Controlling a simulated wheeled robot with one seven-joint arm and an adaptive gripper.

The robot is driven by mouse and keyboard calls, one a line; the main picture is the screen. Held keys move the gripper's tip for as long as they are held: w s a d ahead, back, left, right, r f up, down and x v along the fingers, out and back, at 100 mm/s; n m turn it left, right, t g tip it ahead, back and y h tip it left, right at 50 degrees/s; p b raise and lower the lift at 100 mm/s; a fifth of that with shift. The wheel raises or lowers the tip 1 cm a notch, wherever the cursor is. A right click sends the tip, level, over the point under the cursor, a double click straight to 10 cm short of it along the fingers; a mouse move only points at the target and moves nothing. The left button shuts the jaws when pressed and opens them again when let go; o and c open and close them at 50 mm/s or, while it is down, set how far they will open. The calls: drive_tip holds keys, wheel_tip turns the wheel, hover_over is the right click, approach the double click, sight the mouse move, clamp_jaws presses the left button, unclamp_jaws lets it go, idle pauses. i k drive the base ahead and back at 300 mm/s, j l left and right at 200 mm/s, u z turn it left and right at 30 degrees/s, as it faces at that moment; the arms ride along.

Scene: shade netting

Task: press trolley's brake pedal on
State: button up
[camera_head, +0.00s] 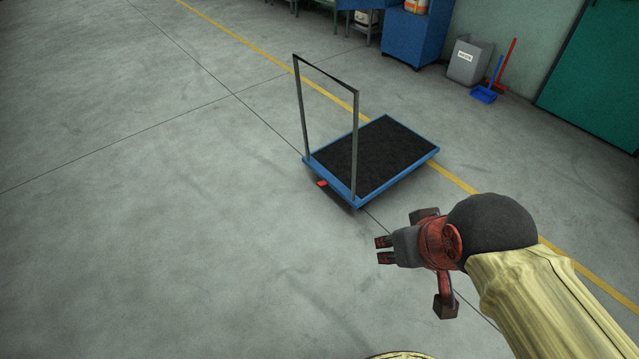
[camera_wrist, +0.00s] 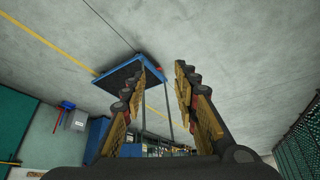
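The trolley (camera_head: 380,150) has a black deck with a blue rim and stands on the floor right of the picture's centre. Its upright grey handle frame (camera_head: 298,105) rises at its near left end. The small red brake pedal (camera_head: 321,183) sticks out low at that handle end. My gripper (camera_head: 379,250) is in the air, right of and below the pedal in the picture, apart from the trolley. In the wrist view my gripper (camera_wrist: 161,68) has its fingers apart with nothing between them.
The trolley's deck is empty. The floor left of the trolley is clear. Along the back stand a blue cabinet (camera_head: 415,35), a grey bin (camera_head: 468,62), a blue dustpan (camera_head: 484,95) and a green door (camera_head: 595,75). A yellow line (camera_head: 255,48) crosses the floor.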

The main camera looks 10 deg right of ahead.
sight(359, 165)
drive_tip(key=i+j+z, duration=0.4)
drive_tip(key=i+j, duration=0.5)
drive_tip(key=i, duration=0.3)
drive_tip(key=i+j+z, duration=0.4)
drive_tip(key=i+j, duration=0.6)
drive_tip(key=j, duration=0.2)
